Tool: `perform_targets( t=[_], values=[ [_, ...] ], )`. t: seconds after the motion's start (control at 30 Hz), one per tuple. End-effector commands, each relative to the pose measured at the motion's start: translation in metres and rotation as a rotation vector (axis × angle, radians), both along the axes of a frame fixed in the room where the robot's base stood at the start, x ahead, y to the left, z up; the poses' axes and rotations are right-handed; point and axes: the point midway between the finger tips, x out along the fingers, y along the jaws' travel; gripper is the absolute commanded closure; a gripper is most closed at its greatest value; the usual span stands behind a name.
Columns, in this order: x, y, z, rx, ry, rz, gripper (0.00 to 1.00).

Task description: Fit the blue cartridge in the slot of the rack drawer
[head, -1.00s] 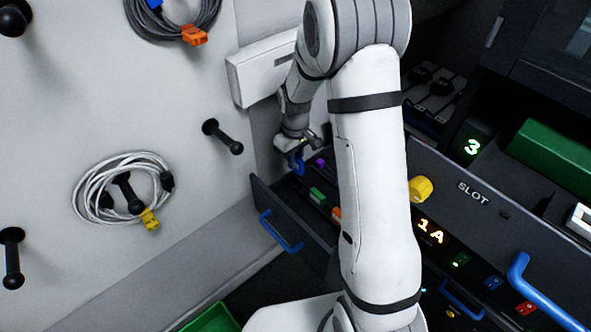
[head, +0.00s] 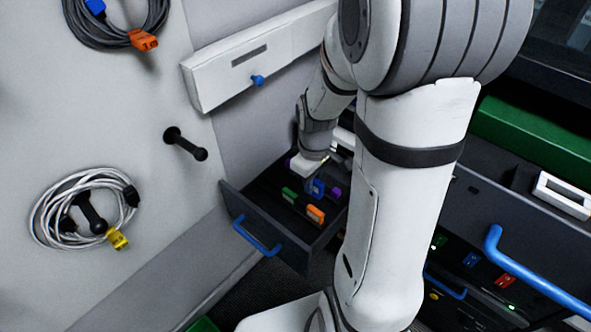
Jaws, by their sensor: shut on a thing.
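The blue cartridge (head: 316,188) shows below my gripper (head: 319,179), among the coloured pieces in the open drawer (head: 291,246). My gripper points down over the drawer and is shut on the blue cartridge. The fingertips are small and partly hidden, and I cannot tell whether the cartridge touches the drawer floor or sits in a slot. A green piece (head: 289,195) and an orange piece (head: 316,214) stand in front of it, and a purple piece (head: 336,193) is to its right. My upper arm hides the right part of the drawer.
The drawer has a blue handle (head: 257,237). A white wall box (head: 262,58) is behind my arm. A white cable coil (head: 84,210) and a dark coil (head: 118,28) hang at left. At right is a dark cabinet drawer (head: 453,224) with another blue handle (head: 530,275).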

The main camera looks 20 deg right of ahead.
Motion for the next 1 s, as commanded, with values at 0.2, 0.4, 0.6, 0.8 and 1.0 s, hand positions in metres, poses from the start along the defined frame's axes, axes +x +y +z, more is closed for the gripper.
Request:
perform_targets(
  t=[0.2, 0.4, 0.6, 0.8, 1.0],
  values=[
    [-0.01, -0.006, 0.006, 0.0, -0.001, -0.001, 1.0],
    [-0.01, -0.006, 0.016, 0.0, -0.001, 0.0, 1.0],
    [-0.01, -0.006, 0.026, 0.0, -0.001, 0.0, 1.0],
    [-0.01, -0.006, 0.035, 0.0, 0.0, 0.0, 1.0],
    [-0.01, -0.006, 0.035, 0.0, 0.0, 0.0, 1.0]
  ],
)
